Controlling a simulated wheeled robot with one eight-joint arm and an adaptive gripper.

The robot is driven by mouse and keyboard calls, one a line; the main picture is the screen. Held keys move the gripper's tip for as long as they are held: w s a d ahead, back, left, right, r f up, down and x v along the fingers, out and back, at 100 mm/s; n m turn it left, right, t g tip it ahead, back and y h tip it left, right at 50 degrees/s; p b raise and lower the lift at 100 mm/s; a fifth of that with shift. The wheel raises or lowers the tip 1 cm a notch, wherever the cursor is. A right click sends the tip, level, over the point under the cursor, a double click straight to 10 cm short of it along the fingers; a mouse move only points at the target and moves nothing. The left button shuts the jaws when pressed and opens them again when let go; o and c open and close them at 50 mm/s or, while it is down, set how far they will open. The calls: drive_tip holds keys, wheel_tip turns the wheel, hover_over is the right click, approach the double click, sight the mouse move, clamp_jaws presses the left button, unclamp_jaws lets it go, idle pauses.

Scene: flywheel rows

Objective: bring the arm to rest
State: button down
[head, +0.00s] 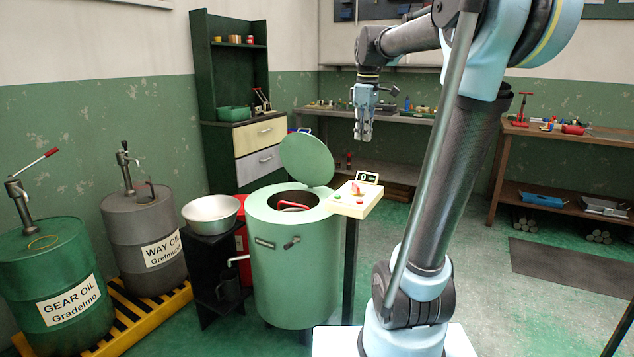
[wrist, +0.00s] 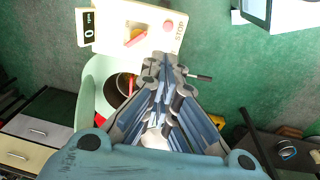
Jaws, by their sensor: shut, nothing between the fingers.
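My gripper (head: 363,133) hangs from my raised arm in the head view, pointing down, in the air near the control box. Its fingers are closed together with nothing between them. In the wrist view my gripper (wrist: 166,62) points toward the control box (wrist: 135,28), which has a red switch, a STOP button and a small display reading 0. In the head view the control box (head: 345,204) stands on a dark post beside the green drum machine (head: 292,262), whose round lid (head: 307,160) is tilted open. A red item (head: 294,206) shows inside the drum.
A metal bowl (head: 210,213) sits on a black stand left of the machine. Oil barrels (head: 55,285) stand on a yellow-black pallet at far left. A bench (head: 585,138) with tools is at right, another along the back wall. Green floor at right is open around a dark mat (head: 570,267).

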drive_tip(key=s+d+f+m, duration=0.2)
drive_tip(key=s+f+m, duration=0.4)
drive_tip(key=s+f, duration=0.7)
drive_tip(key=s+d+f+m+t, duration=0.1)
drive_tip(key=s+f+m, duration=0.5)
drive_tip(key=s+f, duration=0.8)
drive_tip(key=shift+d+f, duration=0.8)
drive_tip(key=shift+f, duration=0.05)
